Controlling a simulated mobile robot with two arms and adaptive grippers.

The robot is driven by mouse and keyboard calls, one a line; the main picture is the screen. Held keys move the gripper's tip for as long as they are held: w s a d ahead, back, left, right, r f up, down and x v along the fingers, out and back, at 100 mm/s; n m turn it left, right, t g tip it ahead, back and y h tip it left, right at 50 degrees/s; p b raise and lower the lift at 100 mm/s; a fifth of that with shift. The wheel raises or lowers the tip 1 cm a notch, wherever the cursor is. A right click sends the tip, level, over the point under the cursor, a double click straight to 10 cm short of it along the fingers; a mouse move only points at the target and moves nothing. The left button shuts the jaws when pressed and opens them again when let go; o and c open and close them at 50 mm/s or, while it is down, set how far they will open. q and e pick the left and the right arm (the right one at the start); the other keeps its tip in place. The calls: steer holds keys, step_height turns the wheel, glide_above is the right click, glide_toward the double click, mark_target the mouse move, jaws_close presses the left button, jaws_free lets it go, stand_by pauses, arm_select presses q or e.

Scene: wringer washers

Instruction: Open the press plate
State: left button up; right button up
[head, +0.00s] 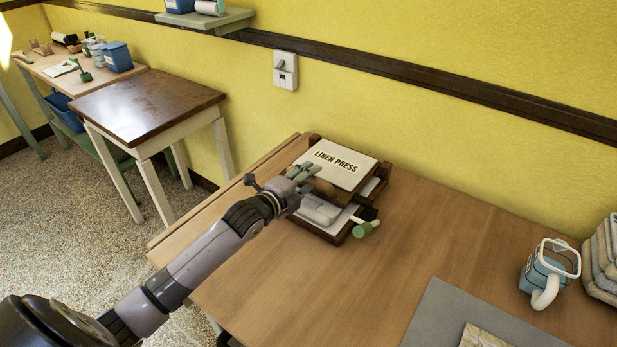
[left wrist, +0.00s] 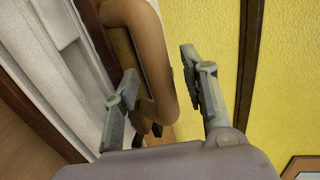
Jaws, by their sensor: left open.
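The linen press sits on the wooden table against the yellow wall. Its press plate (head: 345,164) is a pale panel lettered "LINEN PRESS", lying above a wooden-framed white bed (head: 318,222). A brown rounded handle (head: 325,188) stands at the plate's front edge. My left gripper (head: 306,177) is at this handle, partly covering it. In the left wrist view the open fingers (left wrist: 160,78) stand on either side of the curved brown handle (left wrist: 158,100); firm contact is not clear. My right gripper is not in view.
A green-ended knob (head: 366,229) sticks out at the press's front right. A blue cup with a white handle (head: 541,277), grey stacked items (head: 603,262) and a grey mat (head: 445,318) are to the right. A wall switch (head: 285,72) is above. The table's middle is clear.

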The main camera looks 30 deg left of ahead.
arm_select(q)
steer(key=shift+w+f, duration=0.1)
steer(key=shift+w, duration=0.2)
steer(key=shift+c, duration=0.2)
jaws_close()
stand_by(0.6)
